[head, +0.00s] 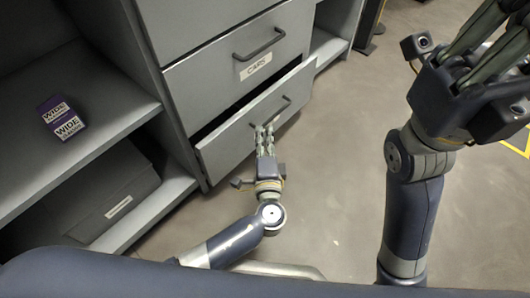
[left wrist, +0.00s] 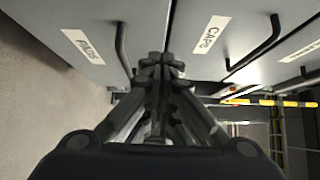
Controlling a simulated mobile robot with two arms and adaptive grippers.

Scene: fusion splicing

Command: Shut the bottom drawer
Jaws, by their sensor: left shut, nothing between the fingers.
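The grey bottom drawer (head: 232,145) stands partly pulled out of the cabinet, with a dark gap above its front. Its bar handle (head: 284,106) is near my left gripper (head: 264,130), which is shut and empty in front of the drawer face. In the left wrist view the shut fingertips (left wrist: 162,66) are beside the bottom drawer's handle (left wrist: 122,48); I cannot tell whether they touch it. My right gripper (head: 500,45) is raised at the upper right, away from the drawer, with its fingertips cut off by the frame.
The drawer above (head: 225,80), with a bar handle and label, looks closed. Open shelves at the left hold a purple-and-white box (head: 62,118) and a dark grey bin (head: 115,190). The grey floor (head: 335,170) in front of the drawer is clear.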

